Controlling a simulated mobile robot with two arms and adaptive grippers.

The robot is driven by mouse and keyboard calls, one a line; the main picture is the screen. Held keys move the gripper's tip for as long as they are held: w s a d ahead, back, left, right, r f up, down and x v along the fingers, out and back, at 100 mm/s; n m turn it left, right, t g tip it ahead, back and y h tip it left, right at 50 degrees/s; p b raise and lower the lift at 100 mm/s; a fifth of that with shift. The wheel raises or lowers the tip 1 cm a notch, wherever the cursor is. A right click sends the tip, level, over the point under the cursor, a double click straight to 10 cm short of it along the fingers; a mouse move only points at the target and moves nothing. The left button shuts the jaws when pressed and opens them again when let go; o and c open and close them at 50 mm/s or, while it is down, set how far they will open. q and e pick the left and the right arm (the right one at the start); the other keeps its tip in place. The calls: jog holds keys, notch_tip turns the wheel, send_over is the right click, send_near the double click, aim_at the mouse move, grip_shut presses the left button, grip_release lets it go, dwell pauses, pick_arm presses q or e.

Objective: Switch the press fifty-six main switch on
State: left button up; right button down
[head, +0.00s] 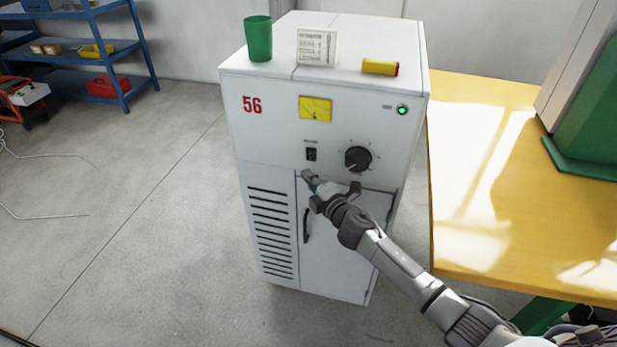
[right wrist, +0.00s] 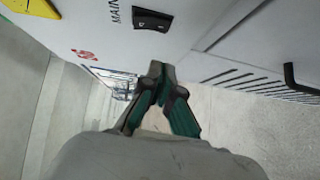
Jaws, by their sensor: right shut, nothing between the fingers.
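The white press cabinet (head: 272,140) marked 56 stands in the middle of the head view. Its main switch (head: 311,154) is a small black rocker on the front, below the yellow meter; it also shows at the top of the right wrist view (right wrist: 152,19). A green lamp (head: 402,110) is lit at the cabinet's upper right. My right gripper (head: 307,176) is shut and empty, just below the switch in the head view and apart from it in the wrist view. Its fingertips (right wrist: 160,72) meet in the wrist view. My left gripper is not in view.
A black rotary knob (head: 357,159) sits right of the switch, and a door handle (head: 306,226) below. A yellow table (head: 475,245) is close at right.

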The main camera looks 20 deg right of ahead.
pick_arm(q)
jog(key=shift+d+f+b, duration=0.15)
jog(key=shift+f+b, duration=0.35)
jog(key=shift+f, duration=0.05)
pick_arm(e)
jog(key=f+v, duration=0.1)
jog(key=v, duration=0.8)
jog(key=shift+s+d+f, duration=0.25)
jog(key=shift+s+f, duration=0.05)
jog(key=shift+s, duration=0.05)
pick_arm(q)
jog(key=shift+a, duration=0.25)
